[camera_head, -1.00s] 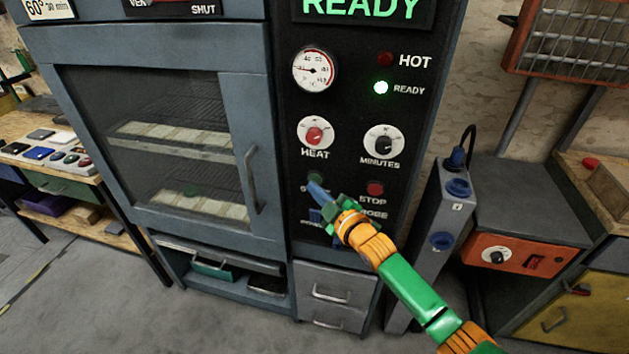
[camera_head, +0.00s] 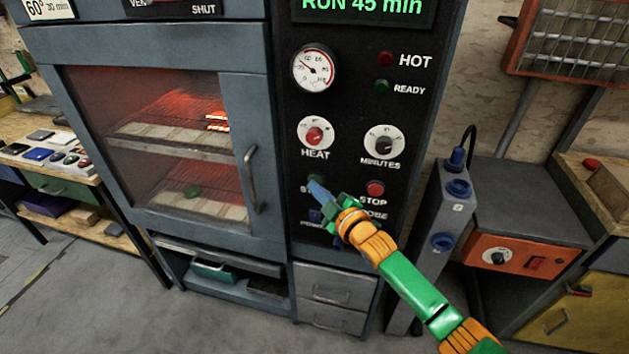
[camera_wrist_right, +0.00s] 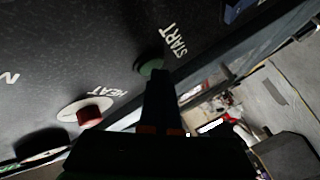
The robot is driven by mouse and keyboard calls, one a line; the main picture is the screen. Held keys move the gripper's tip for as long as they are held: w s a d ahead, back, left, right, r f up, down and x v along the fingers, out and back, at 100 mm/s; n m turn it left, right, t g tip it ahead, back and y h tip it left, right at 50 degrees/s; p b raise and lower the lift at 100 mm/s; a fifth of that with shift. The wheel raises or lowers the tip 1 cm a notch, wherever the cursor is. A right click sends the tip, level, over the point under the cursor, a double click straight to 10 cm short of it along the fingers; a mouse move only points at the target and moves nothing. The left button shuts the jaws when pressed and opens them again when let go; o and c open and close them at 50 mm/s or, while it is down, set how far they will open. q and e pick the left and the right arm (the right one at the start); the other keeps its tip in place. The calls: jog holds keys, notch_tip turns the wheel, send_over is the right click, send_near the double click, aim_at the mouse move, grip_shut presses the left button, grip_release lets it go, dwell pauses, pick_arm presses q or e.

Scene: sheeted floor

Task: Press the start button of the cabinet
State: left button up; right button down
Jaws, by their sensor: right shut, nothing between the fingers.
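The cabinet (camera_head: 232,120) has a dark control panel on its right side. Its display (camera_head: 362,8) reads "RUN 45 min", and the oven interior glows red behind the shut glass door (camera_head: 160,140). The green start button (camera_head: 315,180) sits left of the red stop button (camera_head: 375,188). My right gripper (camera_head: 316,190) is shut and empty, its tips at the start button and partly covering its label. In the right wrist view the start button (camera_wrist_right: 151,67) shows just beyond the fingertips (camera_wrist_right: 157,72); I cannot tell whether they touch. My left gripper is not in view.
The heat knob (camera_head: 315,134) and minutes knob (camera_head: 384,141) are above the buttons. A grey box with blue sockets (camera_head: 446,215) stands to the right of the cabinet, and a workbench (camera_head: 60,165) to the left.

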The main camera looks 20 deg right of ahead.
jog(key=shift+s+a+p, duration=0.4)
jog(key=shift+s+p, duration=0.2)
jog(key=s+a+p, duration=0.1)
jog(key=s, duration=0.1)
jog(key=s+a+p, duration=0.1)
jog(key=s+p, duration=0.1)
jog(key=shift+a+p, duration=0.3)
jog(key=shift+a, duration=0.1)
dwell(0.4)
